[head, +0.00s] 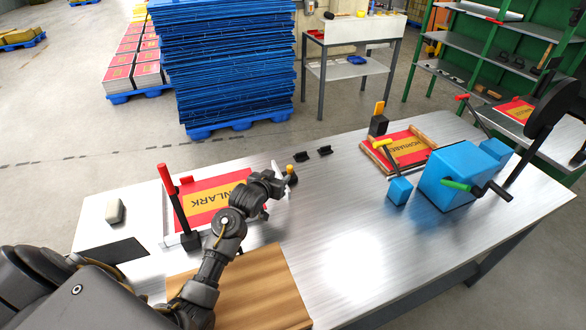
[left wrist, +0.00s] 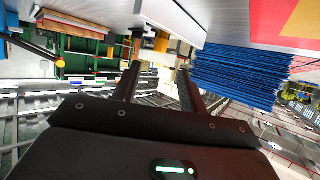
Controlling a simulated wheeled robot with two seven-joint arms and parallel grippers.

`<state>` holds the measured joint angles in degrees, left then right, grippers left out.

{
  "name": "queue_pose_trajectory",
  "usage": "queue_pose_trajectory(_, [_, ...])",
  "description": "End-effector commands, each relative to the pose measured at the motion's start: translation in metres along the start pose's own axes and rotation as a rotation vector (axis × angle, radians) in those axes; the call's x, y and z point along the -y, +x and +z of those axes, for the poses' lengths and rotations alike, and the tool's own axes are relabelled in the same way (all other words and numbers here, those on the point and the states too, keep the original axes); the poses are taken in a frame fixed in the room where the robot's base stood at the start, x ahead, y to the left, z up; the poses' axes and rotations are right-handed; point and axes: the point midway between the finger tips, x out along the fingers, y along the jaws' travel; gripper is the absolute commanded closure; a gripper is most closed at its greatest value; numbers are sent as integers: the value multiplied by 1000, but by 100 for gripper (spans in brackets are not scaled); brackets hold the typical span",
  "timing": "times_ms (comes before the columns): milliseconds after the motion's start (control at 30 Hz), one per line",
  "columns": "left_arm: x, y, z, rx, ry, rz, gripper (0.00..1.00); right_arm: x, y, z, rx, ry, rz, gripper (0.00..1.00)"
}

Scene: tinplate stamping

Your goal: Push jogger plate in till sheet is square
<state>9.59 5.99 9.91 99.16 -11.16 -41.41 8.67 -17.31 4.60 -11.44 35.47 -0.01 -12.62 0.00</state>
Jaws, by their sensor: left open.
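A red sheet with a yellow panel and dark lettering (head: 205,198) lies on a pale bed at the table's left; part of it is hidden by my left arm. My left gripper (head: 282,186) is open and empty close by the knob, apparently not touching. Whether the sheet is square is hard to tell.
A red-handled lever (head: 170,190) stands left of the sheet. A wooden board (head: 255,290) lies in front. Small black blocks (head: 302,156) sit behind. A blue machine (head: 450,178) and a framed red sheet (head: 400,148) stand right. The table's middle is clear.

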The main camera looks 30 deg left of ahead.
Motion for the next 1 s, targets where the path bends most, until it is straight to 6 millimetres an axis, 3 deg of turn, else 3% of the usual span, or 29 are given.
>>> queue_pose_trajectory(167, [0,19,-2,0,0,1,58,0,-3,0,0,0,0,57])
queue_pose_trajectory(600, [-3,91,-2,-1,4,3,58,0,-6,-2,-2,-1,0,57])
queue_pose_trajectory(1000, [-3,108,-2,-2,4,3,58,0,-6,-3,-3,-1,0,57])
